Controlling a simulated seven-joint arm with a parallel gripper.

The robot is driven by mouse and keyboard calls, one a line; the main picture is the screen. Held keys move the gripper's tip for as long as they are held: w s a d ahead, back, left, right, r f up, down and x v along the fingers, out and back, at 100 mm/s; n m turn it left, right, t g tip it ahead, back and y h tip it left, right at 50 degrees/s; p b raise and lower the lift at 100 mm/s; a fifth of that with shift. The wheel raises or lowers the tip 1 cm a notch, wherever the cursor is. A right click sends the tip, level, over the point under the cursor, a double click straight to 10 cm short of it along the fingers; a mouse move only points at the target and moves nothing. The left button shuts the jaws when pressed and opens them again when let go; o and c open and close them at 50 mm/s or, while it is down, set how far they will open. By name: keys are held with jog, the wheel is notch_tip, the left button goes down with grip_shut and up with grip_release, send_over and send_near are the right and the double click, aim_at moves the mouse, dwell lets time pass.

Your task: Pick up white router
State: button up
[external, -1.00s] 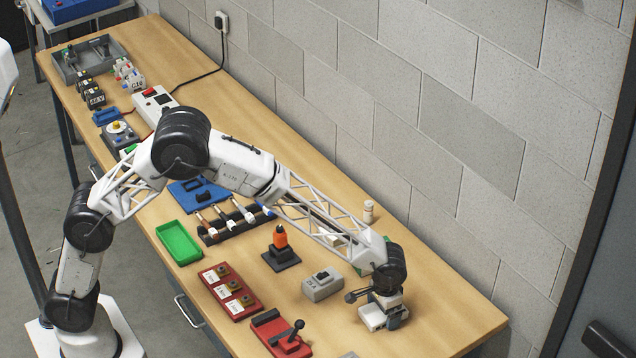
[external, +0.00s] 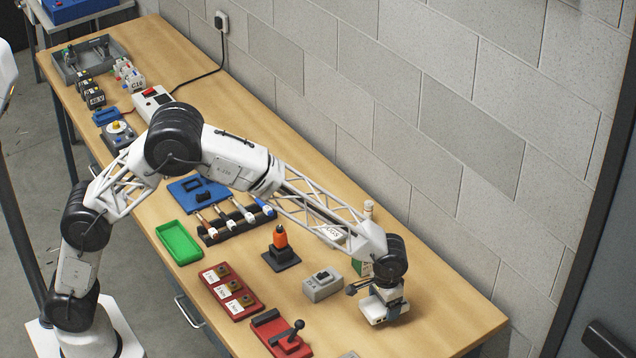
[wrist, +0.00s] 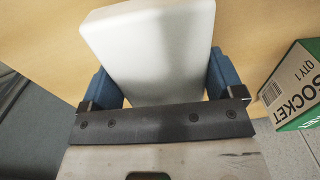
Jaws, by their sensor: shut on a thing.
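The white router (external: 373,309) is a flat white box at the right end of the bench in the external view. My gripper (external: 384,298) is over it and shut on it. In the wrist view the router (wrist: 150,50) fills the upper middle, between the two blue fingers of my gripper (wrist: 160,82).
A green and white socket box (wrist: 296,90) stands close to the right in the wrist view. A grey switch box (external: 323,286) and a red lever unit (external: 281,335) lie to the left in the external view. Bare bench (external: 450,310) is to the right.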

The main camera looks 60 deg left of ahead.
jog(key=shift+r, duration=3.5)
